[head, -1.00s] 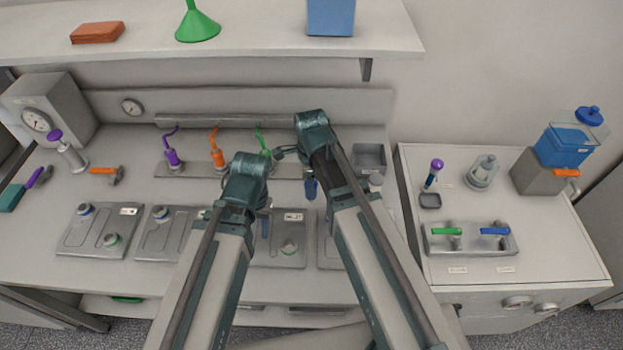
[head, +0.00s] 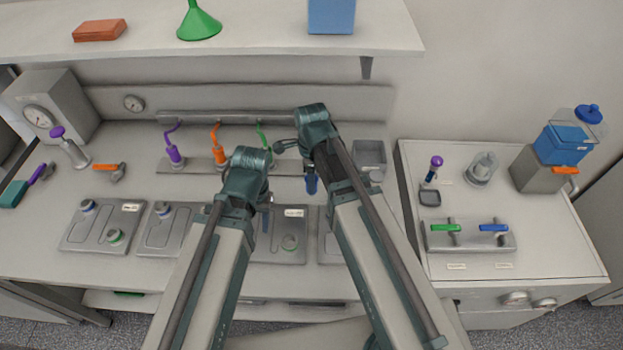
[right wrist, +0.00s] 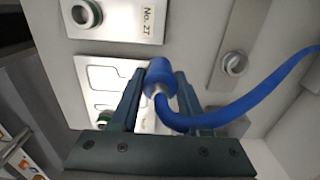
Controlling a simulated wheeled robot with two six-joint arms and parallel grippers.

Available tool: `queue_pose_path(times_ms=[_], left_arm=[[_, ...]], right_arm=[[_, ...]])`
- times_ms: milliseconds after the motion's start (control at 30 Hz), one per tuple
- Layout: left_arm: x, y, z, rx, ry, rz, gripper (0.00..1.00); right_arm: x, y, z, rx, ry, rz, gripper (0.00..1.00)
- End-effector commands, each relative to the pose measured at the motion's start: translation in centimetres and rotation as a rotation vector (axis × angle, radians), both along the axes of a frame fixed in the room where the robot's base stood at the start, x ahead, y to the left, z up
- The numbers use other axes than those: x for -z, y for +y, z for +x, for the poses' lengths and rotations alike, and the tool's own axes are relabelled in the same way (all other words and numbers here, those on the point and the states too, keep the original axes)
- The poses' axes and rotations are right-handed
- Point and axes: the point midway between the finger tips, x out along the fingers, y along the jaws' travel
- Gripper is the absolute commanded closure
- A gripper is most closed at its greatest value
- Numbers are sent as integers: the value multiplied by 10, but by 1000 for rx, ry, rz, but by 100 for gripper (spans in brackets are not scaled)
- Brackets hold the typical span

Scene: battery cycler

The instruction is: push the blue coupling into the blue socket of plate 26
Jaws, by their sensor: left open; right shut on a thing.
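My right gripper (right wrist: 158,100) is shut on the blue coupling (right wrist: 160,77), whose blue hose (right wrist: 240,105) curves off to the right in the right wrist view. In the head view the blue coupling (head: 311,183) shows below my right wrist, above the bench's back half. My left gripper (head: 266,217) is open and empty, over the middle plates. A plate marked No. 27 (right wrist: 130,18) shows in the right wrist view, with another plate (right wrist: 118,72) beside it. I cannot read a label 26. My left arm partly hides the middle plates (head: 280,256), and their blue socket is not visible.
Purple (head: 173,153), orange (head: 219,153) and green (head: 263,138) couplings stand in the rack at the back. More plates (head: 75,240) lie at left. An empty round holder (right wrist: 233,63) shows on a strip.

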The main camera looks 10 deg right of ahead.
Motion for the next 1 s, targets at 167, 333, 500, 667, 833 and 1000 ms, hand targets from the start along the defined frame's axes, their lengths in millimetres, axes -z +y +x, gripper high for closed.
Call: queue_pose_path(times_ms=[167, 333, 500, 667, 833, 1000], left_arm=[[-11, 0, 0, 0, 0, 0, 50], [-20, 0, 0, 0, 0, 0, 50], [-28, 0, 0, 0, 0, 0, 50], [-35, 0, 0, 0, 0, 0, 50], [-40, 0, 0, 0, 0, 0, 50], [-39, 0, 0, 0, 0, 0, 50]], right_arm=[[-11, 0, 0, 0, 0, 0, 100], [-20, 0, 0, 0, 0, 0, 100], [-28, 0, 0, 0, 0, 0, 100], [-35, 0, 0, 0, 0, 0, 100], [-40, 0, 0, 0, 0, 0, 100], [-39, 0, 0, 0, 0, 0, 100]])
